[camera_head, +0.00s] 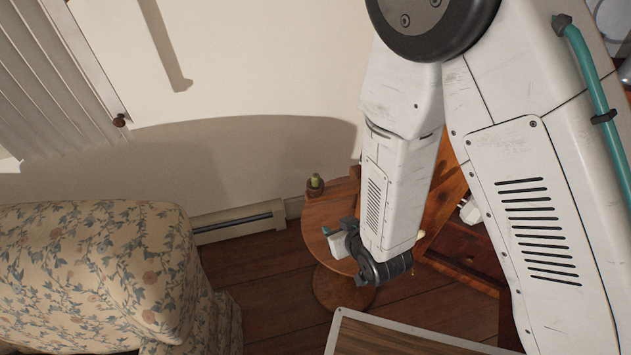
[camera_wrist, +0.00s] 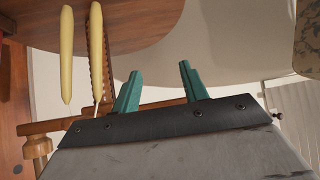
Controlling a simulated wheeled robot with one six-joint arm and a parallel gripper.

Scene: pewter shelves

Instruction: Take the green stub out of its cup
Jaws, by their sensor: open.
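The green stub (camera_head: 315,180) stands upright in a small dark cup (camera_head: 315,190) near the back left edge of a round wooden table (camera_head: 318,213). My gripper (camera_head: 327,231) is over the table's front part, nearer the camera than the cup and apart from it. Only a bit of its teal fingertips shows there. In the wrist view both teal fingers of my gripper (camera_wrist: 160,82) are spread apart with nothing between them. The stub and cup do not show in the wrist view.
Two pale yellow tapered sticks (camera_wrist: 67,55) hang into the wrist view at upper left. A wooden chair-like frame (camera_wrist: 60,127) lies behind the fingers there. A floral armchair (camera_head: 100,270) stands left of the table. A baseboard heater (camera_head: 238,222) runs along the wall.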

